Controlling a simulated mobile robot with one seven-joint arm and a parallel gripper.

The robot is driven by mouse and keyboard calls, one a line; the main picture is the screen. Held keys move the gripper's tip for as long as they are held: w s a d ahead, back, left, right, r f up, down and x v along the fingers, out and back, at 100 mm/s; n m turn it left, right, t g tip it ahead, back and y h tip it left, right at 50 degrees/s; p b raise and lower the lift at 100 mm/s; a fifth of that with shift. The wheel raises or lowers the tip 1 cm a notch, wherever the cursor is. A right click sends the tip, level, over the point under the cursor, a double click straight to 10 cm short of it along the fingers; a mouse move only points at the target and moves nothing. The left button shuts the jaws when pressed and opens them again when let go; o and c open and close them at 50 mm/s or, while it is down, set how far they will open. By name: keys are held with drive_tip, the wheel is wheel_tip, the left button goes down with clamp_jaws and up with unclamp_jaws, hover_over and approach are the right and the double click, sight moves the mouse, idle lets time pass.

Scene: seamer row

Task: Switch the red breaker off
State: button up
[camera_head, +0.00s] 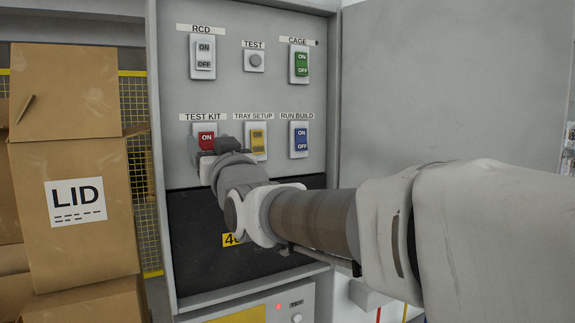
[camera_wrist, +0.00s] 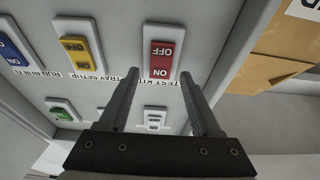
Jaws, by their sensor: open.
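The red breaker (camera_head: 206,139) is in the lower row of the grey panel, at the left, under the label TEST KIT. Its upper ON half shows in the head view; my gripper (camera_head: 203,158) hides its lower part. In the wrist view, which is upside down, the red breaker (camera_wrist: 161,60) shows both OFF and ON. My gripper (camera_wrist: 162,82) is open and empty, its two fingers pointing at the panel on either side of the red breaker in the picture. I cannot tell whether they touch it, nor which way the rocker is tilted.
A yellow breaker (camera_head: 257,138) and a blue breaker (camera_head: 300,139) stand to the right. Above are the RCD (camera_head: 203,56), a test button (camera_head: 254,60) and a green breaker (camera_head: 301,63). Cardboard boxes (camera_head: 78,245) are stacked left of the cabinet.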

drive_tip(key=b+v, duration=0.3)
drive_tip(key=v, duration=1.3)
drive_tip(key=shift+s+d, duration=0.2)
drive_tip(key=shift+f, duration=0.15)
drive_tip(key=w+d+f+m+g+h, duration=0.2)
drive_tip(key=d+f+h, duration=0.3)
drive_tip(key=d+f, duration=0.35)
drive_tip(key=s+d+f+m+g+h, duration=0.2)
drive_tip(key=s+d+f+g+h, duration=0.1)
drive_tip(key=s+d+f+g, duration=0.2)
drive_tip(key=s+d+f+m+g+h+p, duration=0.1)
drive_tip(key=s+d+f+m+g+h, duration=0.1)
drive_tip(key=s+d+f+g, duration=0.3)
drive_tip(key=s+d+f, duration=0.4)
drive_tip(key=f, duration=0.5)
drive_tip(key=shift+s+f+h, duration=0.15)
drive_tip(key=shift+f+h, duration=0.15)
drive_tip(key=shift+h, duration=0.1)
